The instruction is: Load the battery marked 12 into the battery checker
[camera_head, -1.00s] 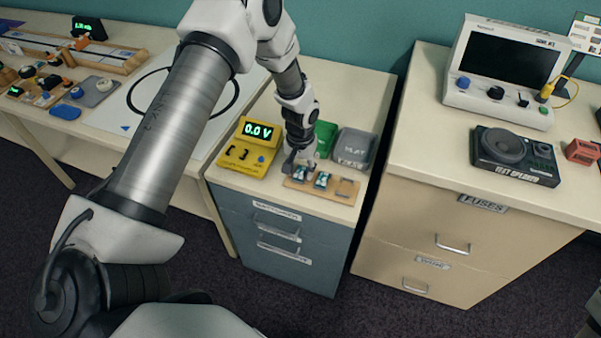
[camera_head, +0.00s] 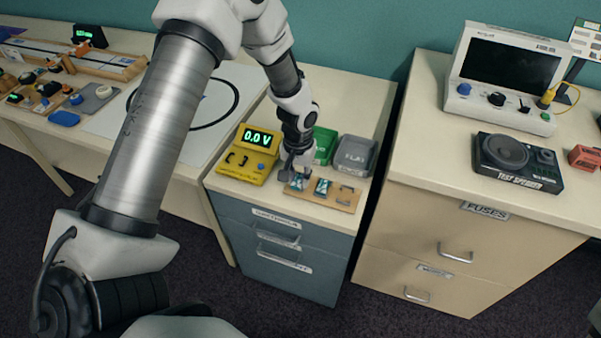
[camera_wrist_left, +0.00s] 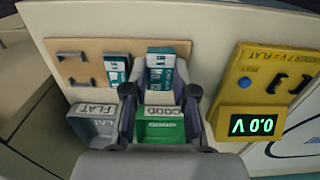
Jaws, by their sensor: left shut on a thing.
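My left gripper (camera_head: 290,176) is shut on a teal and white battery (camera_wrist_left: 159,67) at the wooden rack (camera_head: 345,204). In the left wrist view the gripper (camera_wrist_left: 160,92) has one finger on each side of this battery. I cannot read its number surely, nor tell whether it is clear of the rack. A second similar battery (camera_head: 321,187) lies beside it in the rack and also shows in the wrist view (camera_wrist_left: 117,70). The yellow battery checker (camera_head: 247,162) stands left of the rack, reads 0.0 V, and its black holder is empty. My right gripper is not in view.
A green bin (camera_wrist_left: 170,130) marked GOOD and a grey bin (camera_wrist_left: 95,125) marked FLAT stand behind the rack. A cabinet with a test speaker (camera_head: 518,163) is at the right. A table with small parts is at the left.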

